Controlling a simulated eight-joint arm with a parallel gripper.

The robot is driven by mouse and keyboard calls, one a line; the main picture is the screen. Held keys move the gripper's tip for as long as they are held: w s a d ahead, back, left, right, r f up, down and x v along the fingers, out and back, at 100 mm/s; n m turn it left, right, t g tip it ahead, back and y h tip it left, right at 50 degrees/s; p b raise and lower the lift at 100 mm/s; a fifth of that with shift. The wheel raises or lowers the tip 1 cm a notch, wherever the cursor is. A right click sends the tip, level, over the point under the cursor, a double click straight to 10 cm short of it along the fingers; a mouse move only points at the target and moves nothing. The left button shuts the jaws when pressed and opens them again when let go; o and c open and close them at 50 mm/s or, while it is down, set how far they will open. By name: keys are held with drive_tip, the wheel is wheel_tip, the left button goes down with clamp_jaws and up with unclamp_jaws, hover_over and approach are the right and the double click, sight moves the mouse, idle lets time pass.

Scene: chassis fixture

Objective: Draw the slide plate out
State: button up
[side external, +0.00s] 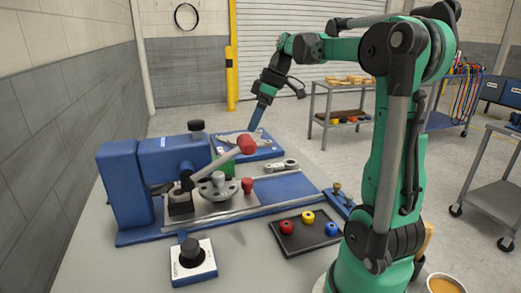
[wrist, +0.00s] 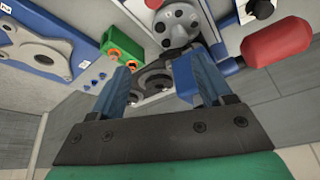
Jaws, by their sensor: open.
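A flat grey plate (side external: 239,209), which looks like the slide plate, lies on the blue fixture (side external: 122,190). A round grey hub (side external: 218,187) stands on it, with a small red knob (side external: 247,185) at its right end. A lever with a red handle (side external: 246,145) slants above the plate and hides part of it. My gripper (side external: 254,127) is above and behind the plate, pointing down, apart from it. In the wrist view its two blue fingers (wrist: 160,85) are spread, with no object held between them. The red handle shows at upper right there (wrist: 278,38).
A blue tray (side external: 262,153) with a grey part stands behind the fixture. A green block (wrist: 122,46) is near it. In front are a black tray (side external: 290,246) with coloured knobs and a dial box (side external: 193,265). Bare table (side external: 245,260) lies between them.

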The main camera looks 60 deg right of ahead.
hover_over(248, 180)
drive_tip(key=s, duration=0.2)
drive_tip(key=f, duration=0.7)
drive_tip(key=d+f, duration=0.1)
drive_tip(key=f, duration=0.3)
drive_tip(key=shift+f, duration=0.25)
drive_tip(key=shift+x, duration=2.75)
drive_tip(key=shift+s, duration=0.1)
clamp_jaws()
drive_tip(key=shift+a, duration=0.1)
